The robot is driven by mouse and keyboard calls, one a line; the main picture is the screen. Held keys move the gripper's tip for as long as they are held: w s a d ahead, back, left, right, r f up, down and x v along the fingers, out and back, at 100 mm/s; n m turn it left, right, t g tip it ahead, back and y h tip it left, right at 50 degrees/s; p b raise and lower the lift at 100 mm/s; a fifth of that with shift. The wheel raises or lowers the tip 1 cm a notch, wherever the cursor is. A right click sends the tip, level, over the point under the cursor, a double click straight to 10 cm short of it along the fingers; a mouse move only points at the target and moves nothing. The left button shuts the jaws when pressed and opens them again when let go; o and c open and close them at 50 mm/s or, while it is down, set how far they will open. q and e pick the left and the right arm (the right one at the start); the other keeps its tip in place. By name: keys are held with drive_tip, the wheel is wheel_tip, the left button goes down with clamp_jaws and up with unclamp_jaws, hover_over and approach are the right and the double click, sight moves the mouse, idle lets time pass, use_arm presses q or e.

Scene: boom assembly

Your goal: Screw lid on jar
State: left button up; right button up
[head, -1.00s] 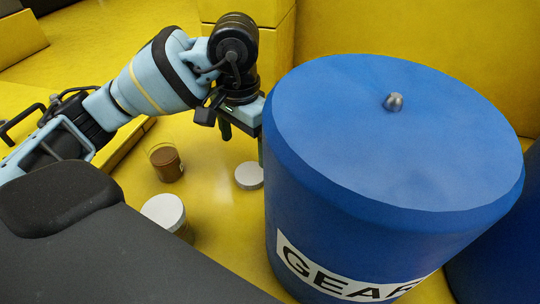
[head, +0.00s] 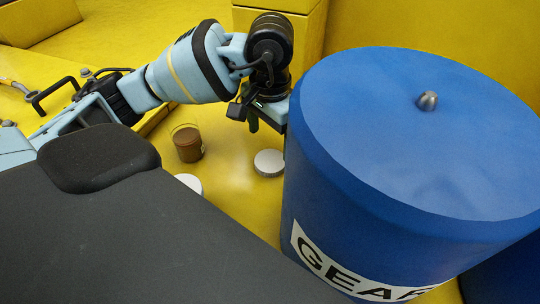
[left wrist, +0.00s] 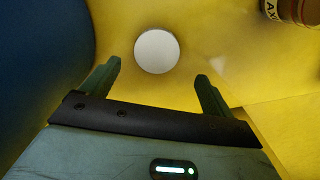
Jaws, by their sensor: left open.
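An open glass jar (head: 188,146) with brown contents stands on the yellow surface, left of my left gripper. It also shows cut off at the top right of the left wrist view (left wrist: 296,10). A round white lid (head: 268,162) lies flat on the surface between the jar and the blue drum. In the left wrist view the lid (left wrist: 157,51) lies beyond and between the fingertips, apart from them. My left gripper (head: 268,122) is open and empty above the surface, near the drum; in the left wrist view both fingers (left wrist: 157,78) stand wide apart. My right gripper is not in view.
A large blue drum (head: 410,150) with a metal knob (head: 427,100) fills the right, close to my left gripper. Another white round top (head: 190,184) is partly hidden at lower left. Yellow blocks (head: 278,45) stand behind.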

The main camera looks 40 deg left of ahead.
sight(271, 159)
use_arm(q)
drive_tip(key=shift+f, duration=0.1)
drive_tip(key=f, duration=0.2)
drive_tip(key=f+p, duration=0.1)
drive_tip(key=f, duration=0.1)
drive_tip(key=shift+s+d, duration=0.25)
drive_tip(key=shift+d, duration=0.05)
drive_tip(key=shift+f, duration=0.55)
drive_tip(key=c, duration=1)
